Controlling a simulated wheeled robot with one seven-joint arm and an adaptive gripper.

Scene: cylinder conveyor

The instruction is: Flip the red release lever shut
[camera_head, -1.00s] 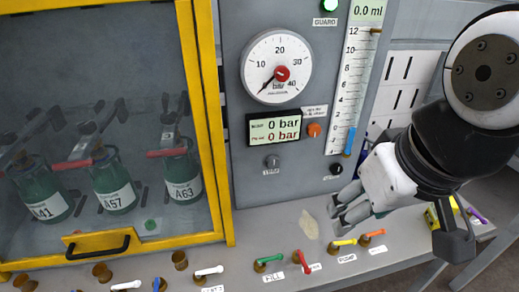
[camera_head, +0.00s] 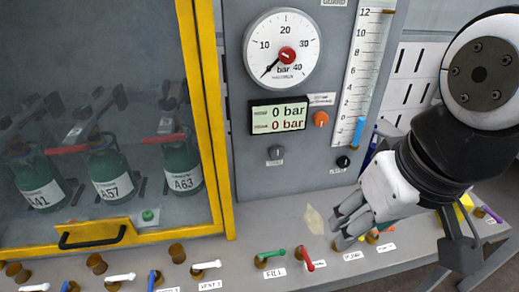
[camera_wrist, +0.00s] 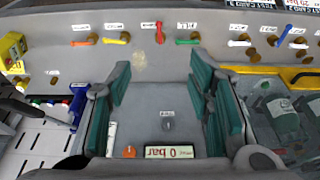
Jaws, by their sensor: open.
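The red lever (camera_head: 304,258) is on the sloping front panel, just right of the green lever (camera_head: 271,257) labelled FILL. Its handle runs front to back, while the green one lies sideways. In the wrist view the red lever (camera_wrist: 160,33) is ahead of and between the fingers, apart from them. My gripper (camera_head: 342,222) is open and empty, to the right of the red lever in the head view, and partly covers the yellow lever there. Its teal finger pads show in the wrist view (camera_wrist: 160,82).
An orange lever (camera_head: 373,237) is close beside the fingers. White levers (camera_head: 206,265) line the panel to the left. A yellow-framed glass cabinet (camera_head: 213,130) holds green cylinders (camera_head: 113,175). The gauge (camera_head: 284,48) and the display (camera_head: 279,116) are on the upright panel behind, reading 0 bar.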

